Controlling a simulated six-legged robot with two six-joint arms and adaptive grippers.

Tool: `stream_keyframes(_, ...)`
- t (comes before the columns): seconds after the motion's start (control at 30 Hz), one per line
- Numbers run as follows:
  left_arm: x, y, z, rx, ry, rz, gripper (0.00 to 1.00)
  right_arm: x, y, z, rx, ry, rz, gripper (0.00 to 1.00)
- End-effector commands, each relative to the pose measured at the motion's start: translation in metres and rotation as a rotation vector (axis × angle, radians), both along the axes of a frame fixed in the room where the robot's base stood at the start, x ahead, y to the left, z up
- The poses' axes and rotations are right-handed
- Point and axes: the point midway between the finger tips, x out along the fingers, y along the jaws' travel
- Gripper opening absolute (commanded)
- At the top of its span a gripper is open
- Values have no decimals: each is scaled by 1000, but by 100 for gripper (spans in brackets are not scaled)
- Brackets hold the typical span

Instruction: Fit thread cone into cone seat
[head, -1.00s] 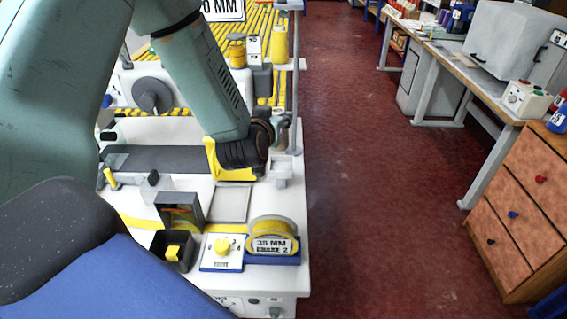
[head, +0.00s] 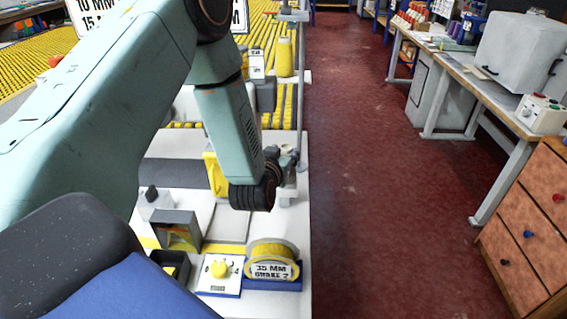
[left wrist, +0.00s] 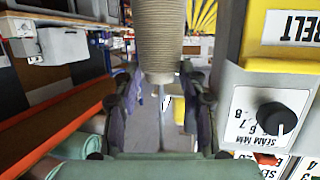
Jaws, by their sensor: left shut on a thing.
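My left gripper (left wrist: 159,92) is shut on a tan, ribbed thread cone (left wrist: 158,35) that shows between its two fingers at the top of the left wrist view. In the head view the left gripper (head: 284,165) is mostly behind my dark wrist, beside the grey post at the machine's right edge, and the held cone cannot be made out. A yellow cone (head: 284,57) stands farther back by the post. I cannot clearly pick out the cone seat; the area below the gripper is partly hidden by my wrist. My right gripper is not in view.
A yellow tape roll (head: 272,258) on a blue holder, a dial box (head: 219,271) and a grey open box (head: 177,230) stand at the front. A black knob panel (left wrist: 270,118) is close on the right in the wrist view. Red floor (head: 375,200) lies clear.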

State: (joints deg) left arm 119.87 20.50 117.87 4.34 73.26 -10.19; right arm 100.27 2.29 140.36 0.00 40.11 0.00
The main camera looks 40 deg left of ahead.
Motion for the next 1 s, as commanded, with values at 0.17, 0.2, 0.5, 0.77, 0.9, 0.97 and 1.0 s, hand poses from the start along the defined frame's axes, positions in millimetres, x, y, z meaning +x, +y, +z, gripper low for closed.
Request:
stream_keyframes(0.17, 0, 0, -26, -1, 8, -2, 0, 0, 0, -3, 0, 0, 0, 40)
stream_keyframes(0.2, -1, 0, -29, -1, 11, -2, 0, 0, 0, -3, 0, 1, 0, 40)
stream_keyframes(0.5, -1, 0, -31, -3, 17, -1, 50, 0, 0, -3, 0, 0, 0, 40)
stream_keyframes(0.77, 1, 1, -28, -1, 6, 0, 65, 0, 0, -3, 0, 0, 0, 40)
stream_keyframes(0.9, 2, 1, -27, 0, 4, 0, 65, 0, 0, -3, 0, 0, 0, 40)
stream_keyframes(0.97, 2, 1, -26, 0, 3, 0, 65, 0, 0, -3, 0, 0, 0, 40)
stream_keyframes(1.0, 1, 1, -26, -1, 2, 0, 65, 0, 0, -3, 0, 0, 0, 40)
